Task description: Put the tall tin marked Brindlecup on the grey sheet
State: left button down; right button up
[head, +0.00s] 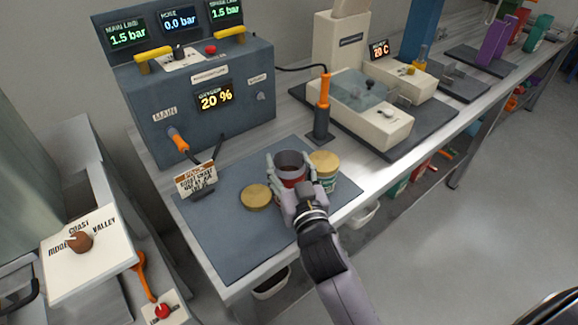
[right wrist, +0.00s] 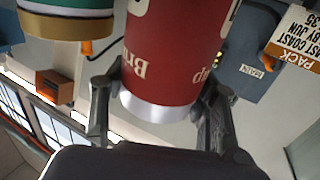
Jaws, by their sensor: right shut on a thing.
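My right gripper (head: 291,178) is shut around a red tin (head: 291,160) with a dark, open-looking top. In the right wrist view my right gripper (right wrist: 165,105) has one finger on each side of the red tin (right wrist: 172,50). Its white lettering is upside down and partly cut off, with "Br" and "up" showing. The tin is over the right part of the grey sheet (head: 225,235); I cannot tell if it touches it. A second tin (head: 325,162) with a gold lid and green and white sides stands close to its right. My left gripper is not in view.
A round gold lid (head: 256,197) lies on the sheet left of the red tin. A packing sign (head: 196,179) stands at the sheet's left edge. Behind are a gauge box (head: 205,125) and an orange-handled tool (head: 323,95) upright in a holder. The sheet's front is clear.

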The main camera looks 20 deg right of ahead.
jog(key=shift+f, duration=0.15)
jog(key=o, duration=1)
jog(key=shift+o, duration=0.2)
jog(key=shift+r, duration=0.25)
jog(key=shift+s+f, duration=0.15)
jog(key=shift+s, duration=0.15)
jog(key=s+b, duration=0.1)
jog(key=s, duration=1)
jog(key=shift+s+a+b, duration=0.2)
jog(key=shift+a+b, duration=0.1)
jog(key=shift+b, duration=0.1)
